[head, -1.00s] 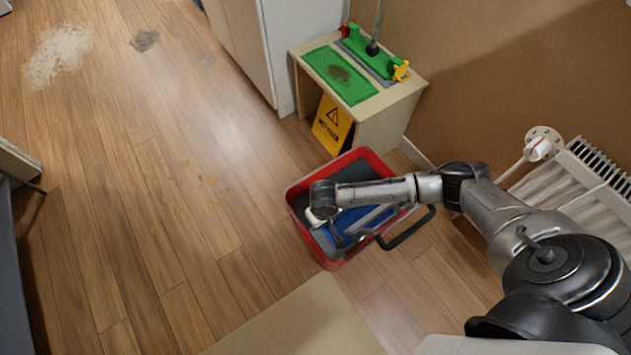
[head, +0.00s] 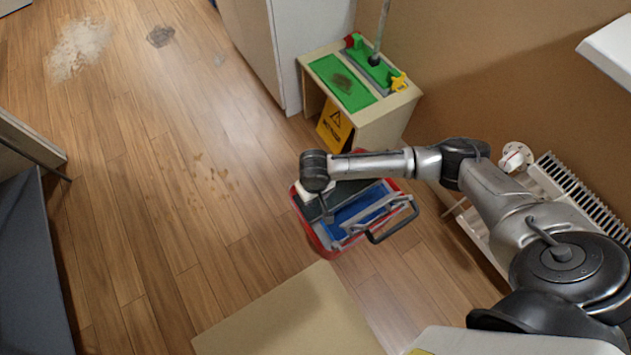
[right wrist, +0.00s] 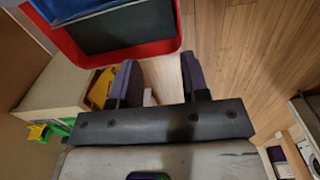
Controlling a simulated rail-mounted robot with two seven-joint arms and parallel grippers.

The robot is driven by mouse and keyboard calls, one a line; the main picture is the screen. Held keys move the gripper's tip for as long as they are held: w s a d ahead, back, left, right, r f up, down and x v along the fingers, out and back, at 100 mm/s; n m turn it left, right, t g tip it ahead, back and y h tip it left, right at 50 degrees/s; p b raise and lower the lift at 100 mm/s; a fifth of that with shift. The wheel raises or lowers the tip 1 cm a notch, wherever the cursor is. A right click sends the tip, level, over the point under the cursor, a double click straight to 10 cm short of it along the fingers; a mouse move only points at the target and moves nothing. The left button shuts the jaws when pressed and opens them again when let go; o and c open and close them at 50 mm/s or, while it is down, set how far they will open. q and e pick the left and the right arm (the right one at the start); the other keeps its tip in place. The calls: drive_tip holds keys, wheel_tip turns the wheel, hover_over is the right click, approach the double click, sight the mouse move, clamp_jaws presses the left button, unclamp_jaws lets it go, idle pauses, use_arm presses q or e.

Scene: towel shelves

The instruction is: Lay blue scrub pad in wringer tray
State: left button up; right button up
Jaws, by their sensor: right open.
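A red bucket (head: 318,240) stands on the wooden floor, with a grey wringer tray (head: 347,190) in its top. A flat blue surface (head: 355,208) shows inside, partly behind a grey bar; I cannot tell whether it is the scrub pad. In the right wrist view, the bucket's red rim (right wrist: 150,50) is at the top, with a dark grey panel and blue beside it. My left gripper is out of view.
A low cabinet (head: 392,115) behind the bucket bears a green mat (head: 342,82) and a green mop head (head: 372,65). A yellow wet-floor sign (head: 334,125) leans at it. A radiator (head: 580,190) is at the right wall.

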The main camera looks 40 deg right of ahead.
wheel_tip(320, 180, up, 7)
drive_tip(key=p, duration=0.4)
drive_tip(key=shift+s+a+r, duration=0.15)
drive_tip(key=shift+a, duration=0.25)
